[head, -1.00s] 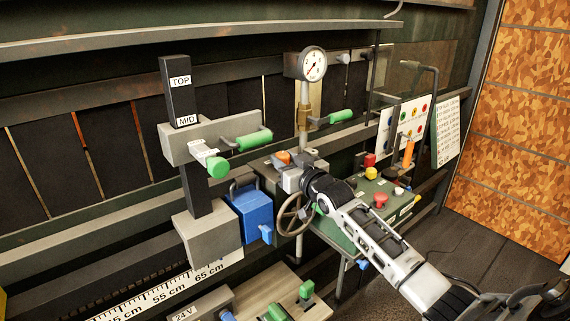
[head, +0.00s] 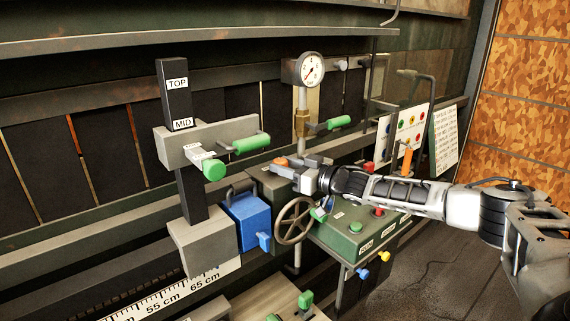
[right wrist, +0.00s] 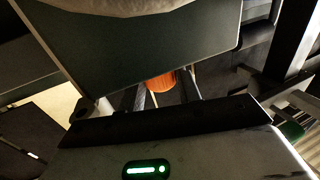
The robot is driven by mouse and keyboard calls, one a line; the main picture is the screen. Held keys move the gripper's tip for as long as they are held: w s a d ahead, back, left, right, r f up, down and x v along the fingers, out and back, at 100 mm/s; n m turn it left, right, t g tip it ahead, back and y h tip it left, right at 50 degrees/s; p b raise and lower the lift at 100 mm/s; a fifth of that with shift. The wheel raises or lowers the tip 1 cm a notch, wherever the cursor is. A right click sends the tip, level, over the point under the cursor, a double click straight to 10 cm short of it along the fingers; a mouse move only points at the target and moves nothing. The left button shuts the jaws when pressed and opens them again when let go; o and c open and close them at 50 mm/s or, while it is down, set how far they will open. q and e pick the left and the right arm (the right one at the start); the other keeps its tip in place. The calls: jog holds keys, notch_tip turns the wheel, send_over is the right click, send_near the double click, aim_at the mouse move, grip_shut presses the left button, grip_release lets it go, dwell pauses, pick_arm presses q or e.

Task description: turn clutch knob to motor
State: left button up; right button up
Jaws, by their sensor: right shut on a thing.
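An orange knob (head: 281,161) sits on top of the green control box (head: 348,236), near the base of the gauge pipe. I take it as the clutch knob; no label on it can be read. My right gripper (head: 290,165) reaches it from the right and is shut on it. In the right wrist view the orange knob (right wrist: 160,82) shows between the two fingers (right wrist: 158,96). The fingers hide part of the knob, so its pointing direction cannot be told. My left gripper is not in view.
A handwheel (head: 295,220) stands just below my right gripper. A pressure gauge (head: 310,69) and a green-handled lever (head: 338,122) are above it. A blue box (head: 246,220) is to the left. My right forearm passes over the box's buttons. Open floor (head: 430,270) lies at lower right.

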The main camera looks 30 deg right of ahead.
jog(key=shift+d+r+n+y+p, duration=0.2)
jog(key=shift+n+y+p, duration=0.2)
jog(key=shift+y+p, duration=0.1)
jog(key=shift+n+g+y, duration=0.3)
jog(key=shift+g+y, duration=0.1)
jog(key=shift+y, duration=0.1)
jog(key=o, duration=1)
jog(key=shift+w, duration=0.1)
jog(key=shift+c, duration=0.2)
jog(key=shift+a+f, duration=0.1)
jog(key=shift+f, duration=0.05)
jog(key=b+v, duration=0.2)
jog(key=v, duration=1.4)
jog(key=shift+a, duration=0.1)
